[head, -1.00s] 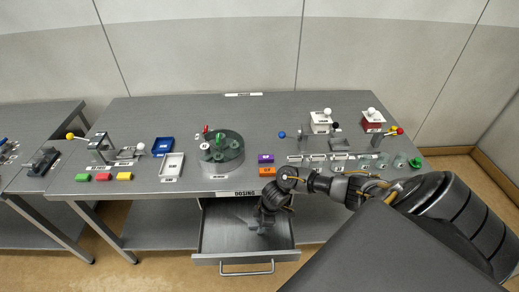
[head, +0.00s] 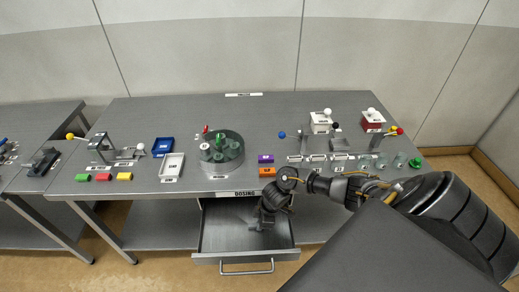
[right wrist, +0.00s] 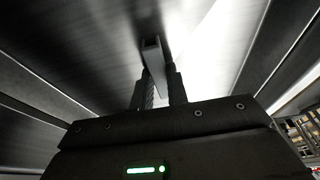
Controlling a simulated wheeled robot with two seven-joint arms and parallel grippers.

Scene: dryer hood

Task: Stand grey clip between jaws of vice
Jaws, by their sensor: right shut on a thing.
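My right gripper (head: 262,223) reaches down into the open drawer (head: 218,234) below the front edge of the table. In the right wrist view its two fingers (right wrist: 160,88) are shut on a narrow grey piece, the grey clip (right wrist: 152,54), which sticks out past the fingertips. The clip is too small and dark to make out in the head view. A metal fixture with a yellow-knobbed lever and a white knob (head: 100,146) stands on the left of the table; I cannot tell whether it is the vice. My left gripper is not in view.
A round turntable (head: 222,165) stands mid-table, with blue (head: 162,140) and white (head: 162,168) trays to its left. Purple (head: 266,158) and orange (head: 267,172) blocks, knobbed devices and glass jars (head: 400,160) stand to the right.

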